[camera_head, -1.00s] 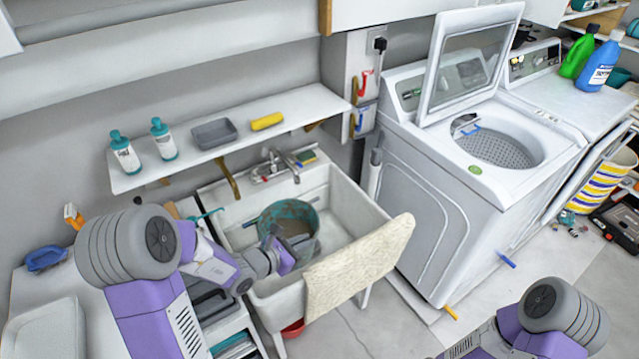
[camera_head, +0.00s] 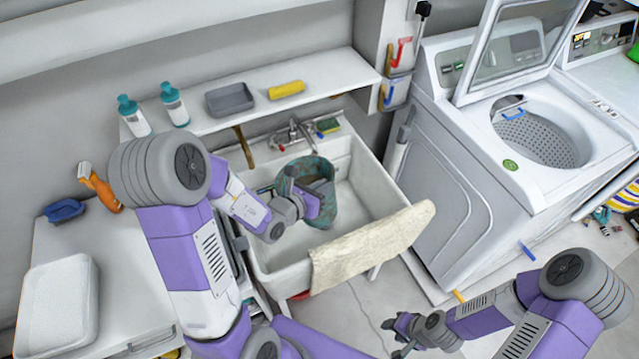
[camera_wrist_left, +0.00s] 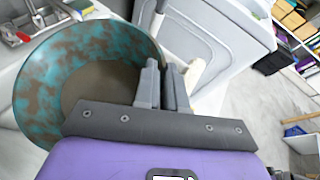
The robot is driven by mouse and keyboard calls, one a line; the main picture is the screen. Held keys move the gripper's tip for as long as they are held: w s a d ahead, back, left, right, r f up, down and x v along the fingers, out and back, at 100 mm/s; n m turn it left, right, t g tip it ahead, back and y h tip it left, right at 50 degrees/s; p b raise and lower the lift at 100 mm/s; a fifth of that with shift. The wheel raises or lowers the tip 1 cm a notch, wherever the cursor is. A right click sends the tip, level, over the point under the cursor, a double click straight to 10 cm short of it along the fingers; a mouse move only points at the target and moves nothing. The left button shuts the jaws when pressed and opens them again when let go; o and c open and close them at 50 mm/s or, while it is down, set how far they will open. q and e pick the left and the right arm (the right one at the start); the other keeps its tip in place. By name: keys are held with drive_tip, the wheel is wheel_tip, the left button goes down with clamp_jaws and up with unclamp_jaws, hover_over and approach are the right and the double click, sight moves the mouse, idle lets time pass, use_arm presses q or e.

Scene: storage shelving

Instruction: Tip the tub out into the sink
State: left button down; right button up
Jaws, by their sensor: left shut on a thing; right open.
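The tub (camera_head: 322,208), mottled teal and brown, is inside or just above the white sink (camera_head: 375,190) in the head view. My left gripper (camera_head: 308,196) is at its near side, shut on the rim. In the left wrist view the tub (camera_wrist_left: 38,85) shows its open mouth with dull brown contents or bottom inside, and the gripper fingers (camera_wrist_left: 164,85) meet at its rim. Whether the tub's base touches the sink is hidden. My right gripper (camera_head: 403,335) is open and empty, low over the floor at the front.
A beige cloth (camera_head: 372,247) hangs over the sink's front edge. The faucet (camera_head: 295,132) stands behind the tub under a shelf (camera_head: 330,75) with bottles, a grey tray and a yellow roll. A washer (camera_head: 440,185) with raised lid stands right; a white counter (camera_head: 125,270) lies left.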

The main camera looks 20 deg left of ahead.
use_arm(q)
wheel_tip(320, 180, up, 5)
drive_tip(key=d+n+h+p, duration=0.2)
drive_tip(key=n+p, duration=0.1)
drive_tip(key=p, duration=0.2)
drive_tip(key=n+t+h, duration=0.2)
drive_tip(key=n+h, duration=0.1)
drive_tip(key=n, duration=0.4)
hover_over(286, 183)
drive_tip(key=s+d, duration=0.1)
drive_tip(key=d, duration=0.4)
drive_tip(key=shift+f, duration=2.65)
drive_tip(key=shift+w+a+f+n+t+h+b, duration=0.2)
drive_tip(key=shift+a+f+n+b, duration=0.25)
drive_tip(key=shift+a, duration=0.4)
drive_tip(key=shift+w+a+f+n+h+b, duration=0.1)
drive_tip(key=shift+a+f+n+h+b, duration=0.2)
drive_tip(key=shift+a+f+n, duration=0.4)
drive_tip(key=shift+w+a+f+n+t+h+b, duration=0.15)
drive_tip(key=shift+a+f+n+b, duration=0.25)
drive_tip(key=shift+a, duration=0.6)
